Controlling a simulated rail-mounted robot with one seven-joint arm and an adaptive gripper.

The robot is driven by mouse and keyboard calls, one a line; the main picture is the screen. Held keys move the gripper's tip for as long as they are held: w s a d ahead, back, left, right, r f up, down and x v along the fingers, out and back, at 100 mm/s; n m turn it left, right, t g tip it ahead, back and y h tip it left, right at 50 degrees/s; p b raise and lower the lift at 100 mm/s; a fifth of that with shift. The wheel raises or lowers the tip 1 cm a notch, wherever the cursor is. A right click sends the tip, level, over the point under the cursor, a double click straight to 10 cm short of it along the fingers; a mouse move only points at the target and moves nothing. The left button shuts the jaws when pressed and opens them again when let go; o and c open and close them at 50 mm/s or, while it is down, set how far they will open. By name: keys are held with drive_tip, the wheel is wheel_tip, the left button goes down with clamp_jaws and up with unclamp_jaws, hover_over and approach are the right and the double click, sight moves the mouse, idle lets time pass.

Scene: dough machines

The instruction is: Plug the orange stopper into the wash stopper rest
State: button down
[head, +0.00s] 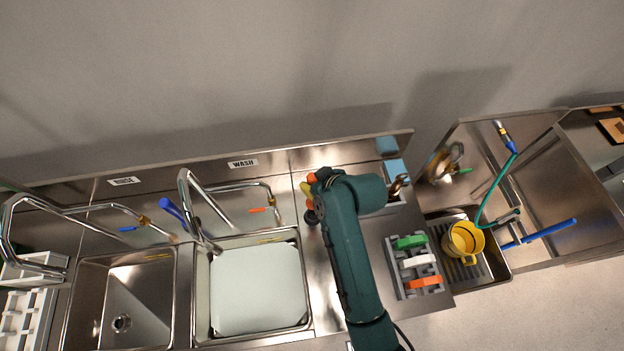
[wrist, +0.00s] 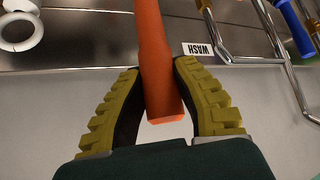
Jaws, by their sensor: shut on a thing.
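My gripper (wrist: 160,75) has yellow ribbed fingers and is shut on the orange stopper (wrist: 156,60), a long orange bar running up out of the top of the wrist view. In the head view my gripper (head: 308,190) is over the counter right of the wash sink, partly hidden by my arm. A small bit of orange shows there. The WASH label (head: 243,163) is on the back ledge behind the wash sink. It also shows beside the stopper in the wrist view (wrist: 198,49). I cannot clearly make out the wash stopper rest.
The wash sink (head: 203,300) holds a pale, flat surface. The empty rinse sink (head: 140,295) is to its left. Tall metal taps (head: 186,200) stand behind the sinks. A small orange piece (head: 258,210) lies near the wash tap. A grey rack (head: 393,262) stands right of my arm.

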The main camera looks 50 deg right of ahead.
drive_tip(key=shift+f+b, duration=1.5)
drive_tip(key=shift+f, duration=1.55)
drive_tip(key=shift+f+b, duration=1)
drive_tip(key=shift+f, duration=0.9)
drive_tip(key=shift+c, duration=2.2)
unclamp_jaws()
drive_tip(key=shift+r, duration=0.25)
drive_tip(key=shift+s+r+p, duration=0.25)
drive_tip(key=shift+p, duration=0.35)
drive_tip(key=shift+p+v, duration=1.3)
drive_tip(key=shift+p, duration=0.2)
drive_tip(key=shift+s+r+p, duration=0.2)
drive_tip(key=shift+r+p, duration=0.1)
drive_tip(key=shift+p, duration=0.05)
drive_tip(key=shift+s, duration=0.1)
